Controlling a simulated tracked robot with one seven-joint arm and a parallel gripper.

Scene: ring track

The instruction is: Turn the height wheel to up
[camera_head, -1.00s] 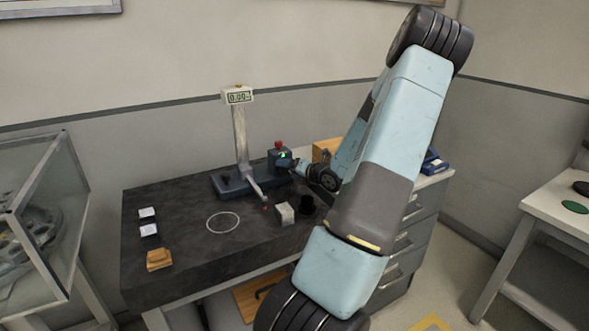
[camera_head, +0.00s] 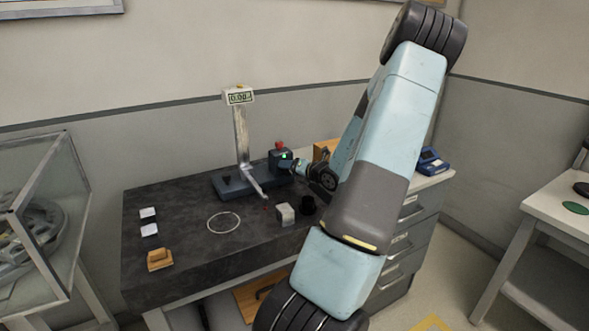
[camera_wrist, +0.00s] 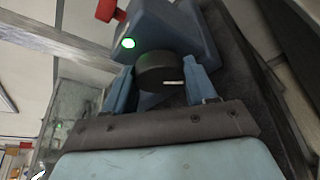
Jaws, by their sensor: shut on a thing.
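The height wheel (camera_wrist: 162,72) is a dark round knob with a pale mark toward its right side, on the front of a blue-grey control box (camera_wrist: 185,30). My gripper (camera_wrist: 165,85) is shut on the wheel, one blue finger on each side of it. In the head view my gripper (camera_head: 296,166) reaches the control box (camera_head: 279,161) from the right, and the wheel is hidden there. The height gauge (camera_head: 242,140) stands upright beside the box, with a digital display (camera_head: 239,97) on top.
White pieces and a wooden block (camera_head: 160,260) are at the slab's left.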

